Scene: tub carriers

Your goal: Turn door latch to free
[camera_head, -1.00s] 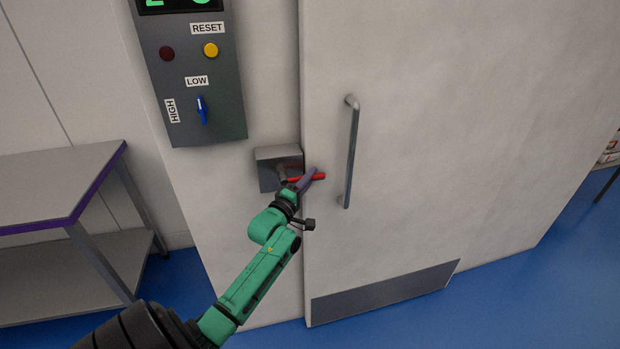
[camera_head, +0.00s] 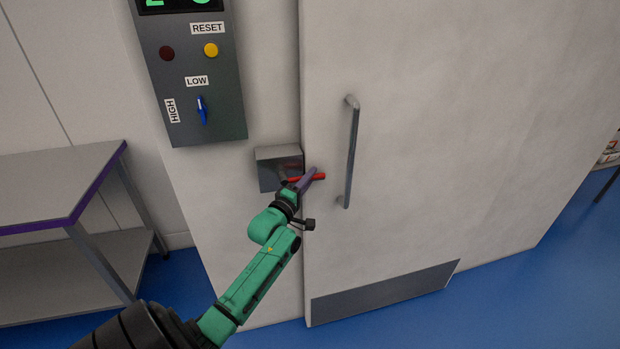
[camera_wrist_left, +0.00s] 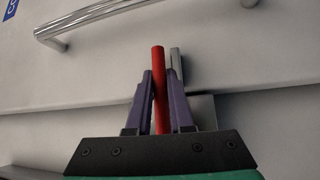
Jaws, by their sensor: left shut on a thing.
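The door latch has a red lever (camera_head: 319,177) on a grey metal box (camera_head: 270,168) at the left edge of the white door (camera_head: 420,130). The lever lies about level, its free end reaching right over the door's edge. My left gripper (camera_head: 308,181) is shut on the lever. In the left wrist view the red lever (camera_wrist_left: 159,75) stands between the two purple fingers (camera_wrist_left: 160,95), with a grey metal piece (camera_wrist_left: 176,60) just right of it. The gripper hides part of the lever and its pivot. My right gripper is not in view.
A vertical bar handle (camera_head: 351,150) is on the door, right of the latch. A grey control panel (camera_head: 190,80) with buttons and a blue switch is above left. A grey shelf table (camera_head: 60,180) stands at the left. Blue floor (camera_head: 530,285) is clear at the lower right.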

